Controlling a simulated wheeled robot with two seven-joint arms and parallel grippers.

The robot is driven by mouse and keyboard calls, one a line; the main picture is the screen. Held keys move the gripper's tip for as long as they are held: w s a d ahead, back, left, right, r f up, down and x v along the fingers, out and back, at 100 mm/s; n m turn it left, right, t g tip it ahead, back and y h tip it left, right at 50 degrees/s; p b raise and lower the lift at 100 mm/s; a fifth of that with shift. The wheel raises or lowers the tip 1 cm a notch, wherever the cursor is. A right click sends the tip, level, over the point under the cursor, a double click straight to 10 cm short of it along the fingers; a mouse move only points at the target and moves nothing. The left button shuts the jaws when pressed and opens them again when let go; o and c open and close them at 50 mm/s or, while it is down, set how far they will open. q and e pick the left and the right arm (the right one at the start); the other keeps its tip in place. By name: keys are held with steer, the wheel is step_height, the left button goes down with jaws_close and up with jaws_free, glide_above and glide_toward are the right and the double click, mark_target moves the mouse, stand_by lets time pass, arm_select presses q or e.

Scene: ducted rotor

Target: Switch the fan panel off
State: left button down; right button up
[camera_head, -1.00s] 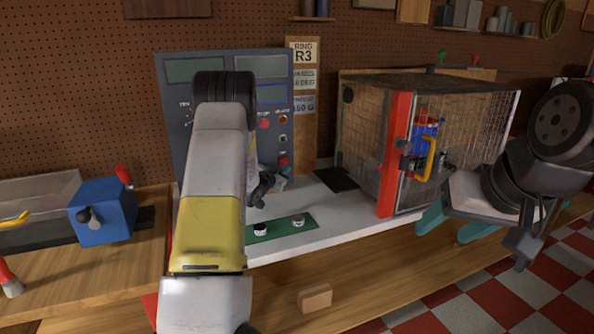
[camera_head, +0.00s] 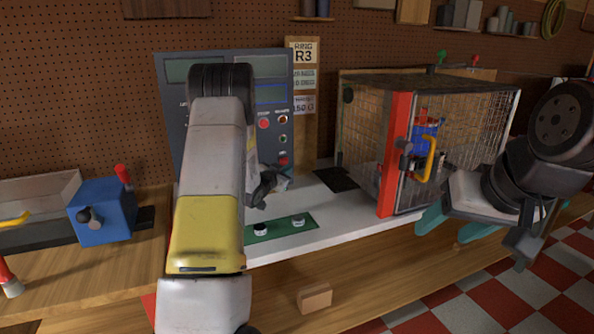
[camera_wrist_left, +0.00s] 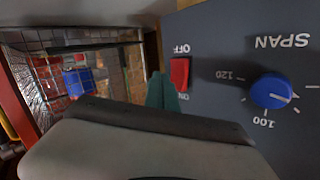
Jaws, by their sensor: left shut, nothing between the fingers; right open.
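The fan panel (camera_head: 172,125) is a grey upright console with dark displays, partly hidden by my left arm. In the left wrist view its face (camera_wrist_left: 220,60) appears upside down, with a red rocker switch (camera_wrist_left: 180,73) between the labels OFF and ON. A blue SPAN knob (camera_wrist_left: 271,92) sits beside it. My left gripper (camera_wrist_left: 163,92) is shut and empty, its teal fingertips right beside the red switch; I cannot tell whether they touch it. In the head view the left hand is mostly hidden behind my arm. My right gripper (camera_head: 453,226) is open and empty, before the cage.
A wire-mesh cage (camera_head: 365,140) with a red post and yellow handle (camera_head: 429,158) stands right of the panel. A green strip (camera_head: 280,228) with two small pieces lies on the white base. A blue block (camera_head: 103,210) stands left. A wooden block (camera_head: 315,298) lies in front.

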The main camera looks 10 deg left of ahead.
arm_select(q)
steer(key=shift+s+d+r, duration=0.35)
steer(key=shift+s+d, duration=0.05)
steer(key=shift+s, duration=0.2)
steer(key=shift+s+d+r, duration=0.35)
steer(key=shift+s+d, duration=0.1)
steer(key=shift+s, duration=0.15)
steer(key=shift+s+d+r, duration=0.35)
steer(key=shift+s+d, duration=0.05)
steer(key=shift+s, duration=0.2)
steer(key=s+r+n+g+y, duration=0.3)
steer(key=s+r+n+g, duration=0.1)
steer(key=s+r, duration=0.85)
steer(key=s+d+g+h, duration=0.1)
steer(key=s+d+g, duration=0.2)
steer(key=s, duration=1.1)
steer(key=s+d+n+g+h, duration=0.1)
steer(key=s+d, duration=0.3)
steer(key=s, duration=1.1)
steer(key=shift+s+d+r+n+g, duration=0.2)
steer(key=shift+d+r+n+g, duration=0.1)
steer(key=shift+g, duration=0.6)
